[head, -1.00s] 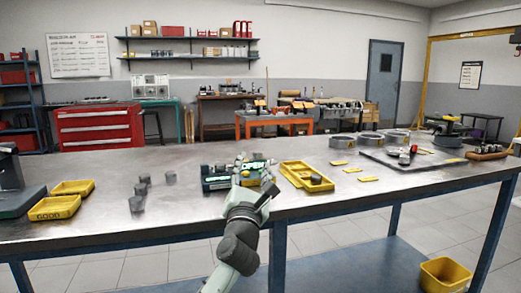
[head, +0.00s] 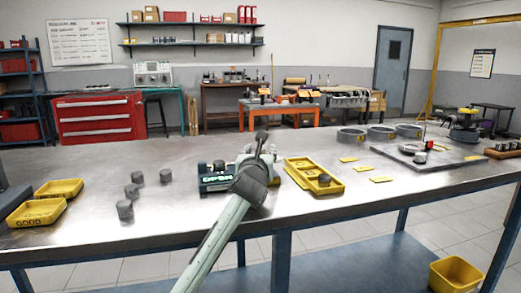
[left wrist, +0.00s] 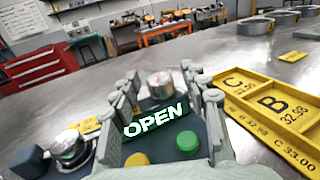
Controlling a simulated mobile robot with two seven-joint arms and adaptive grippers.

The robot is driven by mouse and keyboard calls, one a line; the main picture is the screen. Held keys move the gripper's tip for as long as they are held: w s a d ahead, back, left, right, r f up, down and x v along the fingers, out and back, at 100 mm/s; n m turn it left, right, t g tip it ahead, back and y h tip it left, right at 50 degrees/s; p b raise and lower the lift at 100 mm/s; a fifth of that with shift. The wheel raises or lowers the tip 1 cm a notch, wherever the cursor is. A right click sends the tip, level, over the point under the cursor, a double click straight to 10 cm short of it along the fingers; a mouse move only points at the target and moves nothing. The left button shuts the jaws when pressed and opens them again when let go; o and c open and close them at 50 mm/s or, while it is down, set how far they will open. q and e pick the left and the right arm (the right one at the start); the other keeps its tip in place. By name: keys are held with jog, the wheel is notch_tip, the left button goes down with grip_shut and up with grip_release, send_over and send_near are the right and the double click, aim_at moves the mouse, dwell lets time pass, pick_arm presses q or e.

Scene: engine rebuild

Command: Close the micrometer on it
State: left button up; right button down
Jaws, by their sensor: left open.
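The micrometer (head: 213,181) is a dark bench unit with a lit display, near the middle of the table. In the left wrist view its display (left wrist: 155,119) reads OPEN, with a green button (left wrist: 187,141) and a yellow button (left wrist: 137,159) below. A short metal cylinder (left wrist: 160,83) shows just behind the display; whether it touches the measuring faces I cannot tell. My left gripper (head: 258,149) is open at the right end of the unit. In the left wrist view its fingers (left wrist: 157,100) stand on either side of the display. My right gripper is not in view.
Several grey cylinders (head: 125,210) stand left of the micrometer. A yellow tray (head: 301,180) with lettered compartments lies close on its right. Yellow bins (head: 37,212) sit at the far left. A grey plate (head: 425,160) lies at the right. The table front is mostly clear.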

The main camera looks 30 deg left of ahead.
pick_arm(q)
jog(key=shift+w+a, duration=0.2)
jog(key=shift+w, duration=0.1)
jog(key=shift+c, duration=1.1)
jog(key=c, duration=0.7)
grip_shut()
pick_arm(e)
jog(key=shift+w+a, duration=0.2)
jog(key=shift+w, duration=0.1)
pick_arm(q)
jog(key=shift+y, duration=0.3)
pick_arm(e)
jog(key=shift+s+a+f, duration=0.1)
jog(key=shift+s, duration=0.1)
